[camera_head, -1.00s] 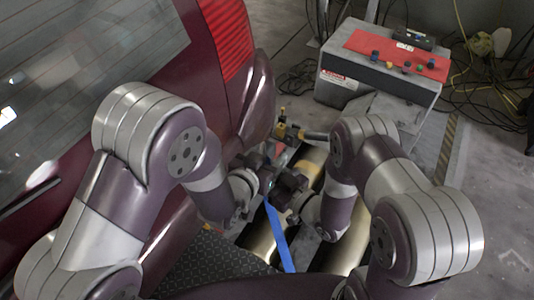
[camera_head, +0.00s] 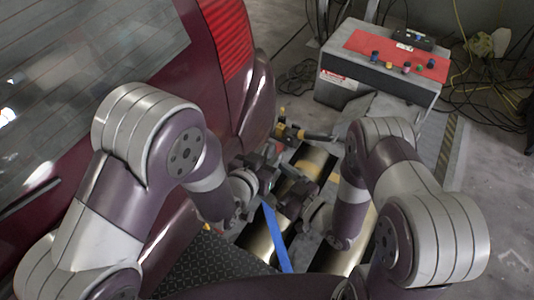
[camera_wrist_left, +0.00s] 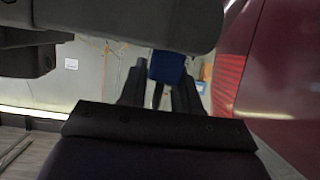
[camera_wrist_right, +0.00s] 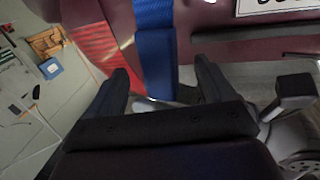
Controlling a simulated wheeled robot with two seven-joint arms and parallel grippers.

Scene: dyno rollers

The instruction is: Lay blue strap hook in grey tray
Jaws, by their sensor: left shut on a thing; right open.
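The blue strap (camera_head: 275,237) hangs down from between my two grippers in the head view. My left gripper (camera_head: 267,182) is shut on its upper part. The left wrist view shows a blue piece (camera_wrist_left: 167,67) between the fingers. My right gripper (camera_head: 287,192) is open, close beside the left one. In the right wrist view the strap (camera_wrist_right: 155,60) hangs in front of the open fingers (camera_wrist_right: 163,85), with a thicker blue section between them; contact cannot be told. The hook's metal end is not clear. I cannot pick out the grey tray with certainty.
A maroon car (camera_head: 120,60) stands close on the left. Metal rollers (camera_head: 340,255) lie below the grippers. A grey cabinet (camera_head: 378,85) with a red control panel (camera_head: 397,57) stands at the back right. Cables (camera_head: 480,95) lie around it. The floor (camera_head: 505,200) at right is clear.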

